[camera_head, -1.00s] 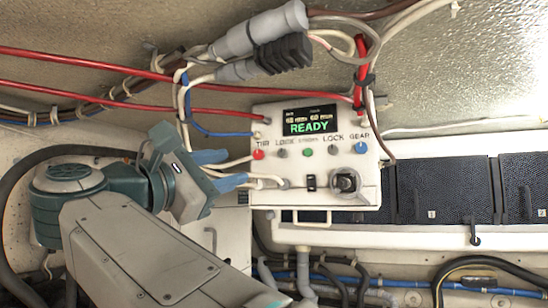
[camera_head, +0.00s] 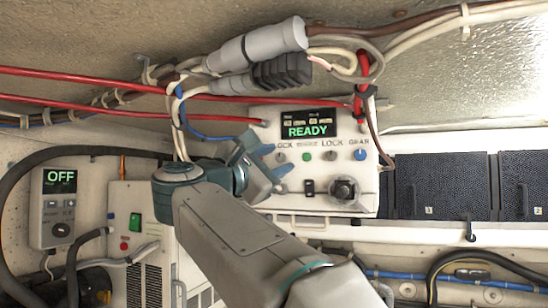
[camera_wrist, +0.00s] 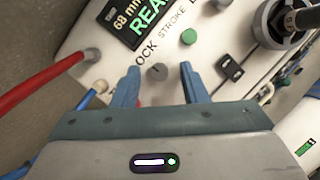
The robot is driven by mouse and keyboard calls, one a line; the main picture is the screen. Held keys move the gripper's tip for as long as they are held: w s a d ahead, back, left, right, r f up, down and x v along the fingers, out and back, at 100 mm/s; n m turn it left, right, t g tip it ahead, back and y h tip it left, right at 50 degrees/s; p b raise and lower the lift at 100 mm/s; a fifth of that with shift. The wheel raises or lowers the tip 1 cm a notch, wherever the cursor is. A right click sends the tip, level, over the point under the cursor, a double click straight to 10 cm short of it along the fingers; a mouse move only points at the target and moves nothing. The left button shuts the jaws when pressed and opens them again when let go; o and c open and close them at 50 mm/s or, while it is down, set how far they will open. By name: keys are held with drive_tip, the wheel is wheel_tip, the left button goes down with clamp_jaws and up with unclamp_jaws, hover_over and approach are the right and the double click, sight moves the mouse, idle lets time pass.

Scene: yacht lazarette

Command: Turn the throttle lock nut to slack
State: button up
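The control box (camera_head: 290,199) hangs below the cable bundle, and its screen (camera_head: 308,124) reads READY. The throttle lock nut, a small grey knob (camera_wrist: 157,72) under a LOCK label beside the green STROKE button (camera_wrist: 189,36), lies between my fingertips in the wrist view. My gripper (camera_wrist: 160,68) is open, with a blue finger on each side of the knob and visible gaps to it. In the head view my gripper (camera_head: 276,162) reaches the box's left side from the left. The THR knob is hidden there behind my gripper.
A second grey LOCK knob (camera_head: 330,155) and the blue GEAR knob (camera_head: 360,154) sit to the right. A black round control (camera_head: 344,190) projects below. Red cables (camera_head: 200,97) run above my arm. A unit reading OFF (camera_head: 60,205) stands at the left.

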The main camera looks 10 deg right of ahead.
clamp_jaws()
